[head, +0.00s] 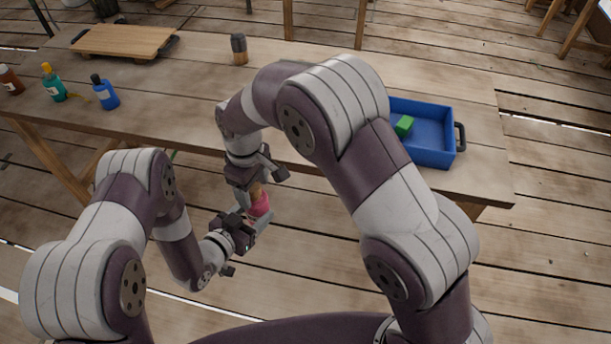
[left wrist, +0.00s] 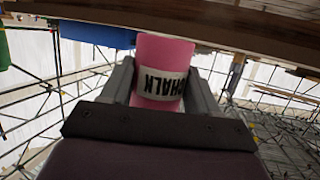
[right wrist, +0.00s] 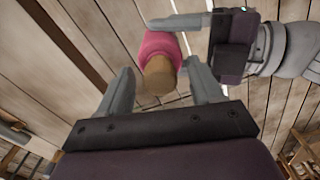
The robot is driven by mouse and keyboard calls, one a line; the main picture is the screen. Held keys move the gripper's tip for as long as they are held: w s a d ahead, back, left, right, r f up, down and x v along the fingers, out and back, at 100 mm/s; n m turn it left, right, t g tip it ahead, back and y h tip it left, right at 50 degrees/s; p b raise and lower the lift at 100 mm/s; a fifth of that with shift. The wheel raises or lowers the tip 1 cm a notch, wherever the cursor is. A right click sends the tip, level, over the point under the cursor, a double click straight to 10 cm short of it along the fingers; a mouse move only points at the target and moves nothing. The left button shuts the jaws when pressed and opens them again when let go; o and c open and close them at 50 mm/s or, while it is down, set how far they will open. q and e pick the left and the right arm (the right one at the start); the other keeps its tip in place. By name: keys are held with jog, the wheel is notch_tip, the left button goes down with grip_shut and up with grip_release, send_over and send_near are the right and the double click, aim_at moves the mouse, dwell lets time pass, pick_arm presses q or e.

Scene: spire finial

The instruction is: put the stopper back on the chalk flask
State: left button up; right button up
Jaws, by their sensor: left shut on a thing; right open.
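The pink chalk flask (head: 260,206) is held in front of the table's near edge. Its white CHALK label reads upside down in the left wrist view, where the flask (left wrist: 164,55) stands between my left fingers. My left gripper (head: 256,219) is shut on it. The tan stopper (right wrist: 158,78) is at the flask's mouth, in line with it; whether it is fully seated I cannot tell. My right gripper (right wrist: 158,88) is open, its fingers on either side of the stopper with gaps visible. In the head view the stopper (head: 256,190) is partly hidden by my right gripper.
A blue tray (head: 432,157) with a green block (head: 404,125) is at the table's right. A blue bottle (head: 105,94), a teal bottle (head: 54,88), a brown bottle (head: 10,80), a dark-topped jar (head: 239,50) and a wooden board (head: 125,41) are on the table (head: 190,85).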

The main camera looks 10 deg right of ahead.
notch_tip(320, 180, up, 7)
jog(key=shift+f, duration=0.1)
jog(key=d+f+m, duration=0.5)
jog(key=d+f, duration=0.3)
jog(key=d, duration=0.3)
jog(key=d+f+m, duration=0.6)
jog(key=d+f, duration=0.2)
jog(key=d, duration=0.3)
pick_arm(q)
jog(key=shift+f+b, duration=0.65)
pick_arm(e)
jog(key=w+d+r+m, duration=0.1)
jog(key=d+m, duration=0.1)
jog(key=d, duration=0.8)
jog(key=shift+w+m, duration=0.2)
jog(key=shift+m, duration=0.1)
jog(key=shift+r, duration=0.1)
